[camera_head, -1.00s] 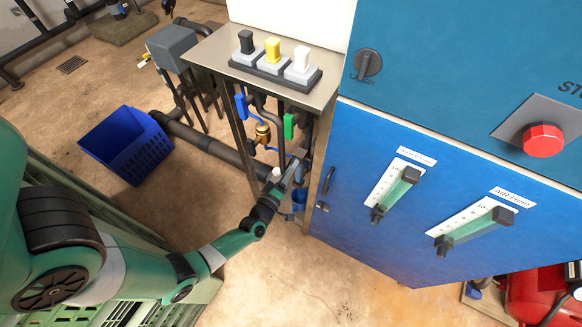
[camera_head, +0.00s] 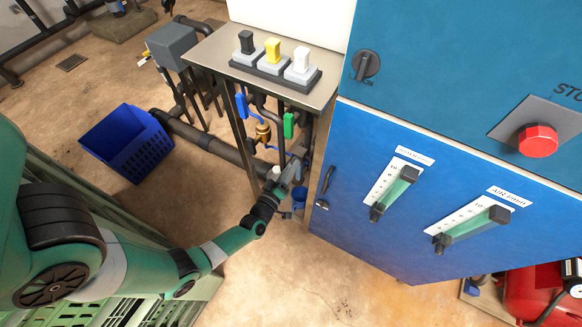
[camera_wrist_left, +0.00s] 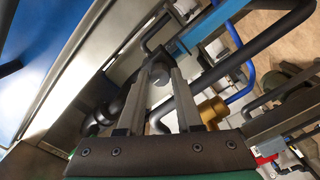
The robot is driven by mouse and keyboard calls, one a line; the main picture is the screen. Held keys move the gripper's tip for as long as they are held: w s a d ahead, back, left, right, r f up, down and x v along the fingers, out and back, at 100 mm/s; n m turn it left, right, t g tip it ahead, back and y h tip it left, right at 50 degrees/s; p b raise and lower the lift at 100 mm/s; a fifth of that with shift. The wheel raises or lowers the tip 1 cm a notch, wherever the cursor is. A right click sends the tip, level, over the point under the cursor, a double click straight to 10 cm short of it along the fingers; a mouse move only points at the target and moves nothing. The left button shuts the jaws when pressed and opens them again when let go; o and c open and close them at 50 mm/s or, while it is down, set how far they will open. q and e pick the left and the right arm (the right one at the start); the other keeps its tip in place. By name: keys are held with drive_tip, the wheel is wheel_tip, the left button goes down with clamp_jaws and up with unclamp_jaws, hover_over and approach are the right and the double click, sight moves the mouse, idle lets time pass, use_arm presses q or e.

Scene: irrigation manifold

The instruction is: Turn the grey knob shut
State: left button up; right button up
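My left gripper (camera_head: 296,163) reaches in among the pipework under the metal-topped stand. In the left wrist view its two grey fingers (camera_wrist_left: 158,78) stand apart, with a gap between the tips. A small roundish grey part that may be the grey knob (camera_wrist_left: 157,70) shows at the fingertips; I cannot tell whether they touch it. The head view does not show this part clearly, as my gripper and the stand cover it. My right gripper is in neither view.
A blue valve handle (camera_head: 241,105), a green one (camera_head: 289,125) and a brass fitting (camera_head: 263,132) are close above the gripper. The blue cabinet (camera_head: 350,215) stands right of it. A blue crate (camera_head: 127,143) is on the floor at left.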

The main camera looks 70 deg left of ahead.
use_arm(q)
drive_tip(key=o, duration=0.3)
drive_tip(key=shift+o, duration=0.2)
drive_tip(key=p+v, duration=0.3)
drive_tip(key=v, duration=0.8)
drive_tip(key=shift+s+d, duration=0.2)
drive_tip(key=shift+s, duration=0.1)
drive_tip(key=shift+r, duration=0.1)
